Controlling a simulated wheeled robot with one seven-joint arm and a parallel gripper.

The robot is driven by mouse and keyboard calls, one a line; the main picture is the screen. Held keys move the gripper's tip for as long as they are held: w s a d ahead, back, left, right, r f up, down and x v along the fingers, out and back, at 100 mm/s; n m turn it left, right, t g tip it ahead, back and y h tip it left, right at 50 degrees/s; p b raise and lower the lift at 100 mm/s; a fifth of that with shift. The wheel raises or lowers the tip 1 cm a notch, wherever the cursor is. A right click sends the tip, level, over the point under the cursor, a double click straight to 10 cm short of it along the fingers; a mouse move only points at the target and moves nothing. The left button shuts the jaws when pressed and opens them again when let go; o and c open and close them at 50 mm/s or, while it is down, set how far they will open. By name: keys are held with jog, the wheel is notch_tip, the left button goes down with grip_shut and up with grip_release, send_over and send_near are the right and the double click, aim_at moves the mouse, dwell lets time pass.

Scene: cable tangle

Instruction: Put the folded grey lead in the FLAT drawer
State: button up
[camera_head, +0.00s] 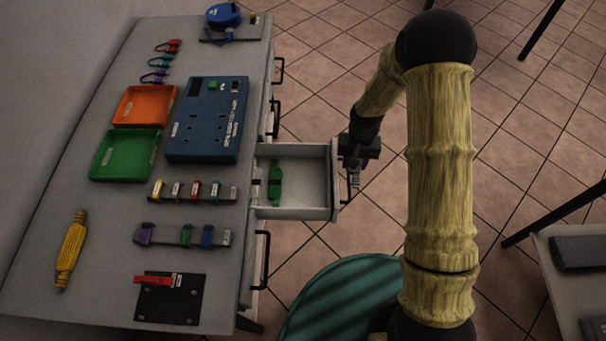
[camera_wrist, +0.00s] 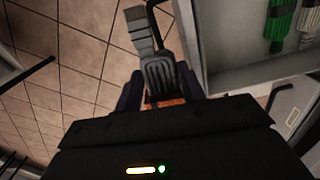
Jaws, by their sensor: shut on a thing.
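My gripper (camera_wrist: 158,92) is shut on the folded grey lead (camera_wrist: 158,66), a ribbed grey bundle with a blockier end that sticks out beyond the fingers. In the head view my gripper (camera_head: 358,160) hangs just right of the open drawer's front, outside the drawer, with the lead (camera_head: 355,182) below it. The open drawer (camera_head: 308,178) is white inside. The wrist view also shows the drawer (camera_wrist: 235,75) at upper right. I cannot read its label.
The drawer's dark handle (camera_head: 349,187) is close to the lead. Other handles (camera_head: 264,260) line the cabinet front. On the worktop (camera_head: 110,215) are a blue socket box (camera_head: 208,120), orange (camera_head: 145,106) and green (camera_head: 124,155) trays and clip racks. A teal round thing (camera_head: 345,300) stands below.

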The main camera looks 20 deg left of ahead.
jog(key=n+b, duration=0.1)
jog(key=b, duration=0.3)
send_over(303, 195)
jog(key=f, duration=0.1)
jog(key=shift+w, duration=0.15)
jog(key=shift+f, duration=0.15)
notch_tip(303, 195, down, 10)
jog(key=b, duration=0.7)
jog(key=shift+f, duration=0.1)
jog(key=shift+f+b, duration=0.25)
jog(key=shift+b, duration=0.2)
jog(key=shift+f, duration=0.45)
dwell(0.3)
jog(key=o, duration=1.1)
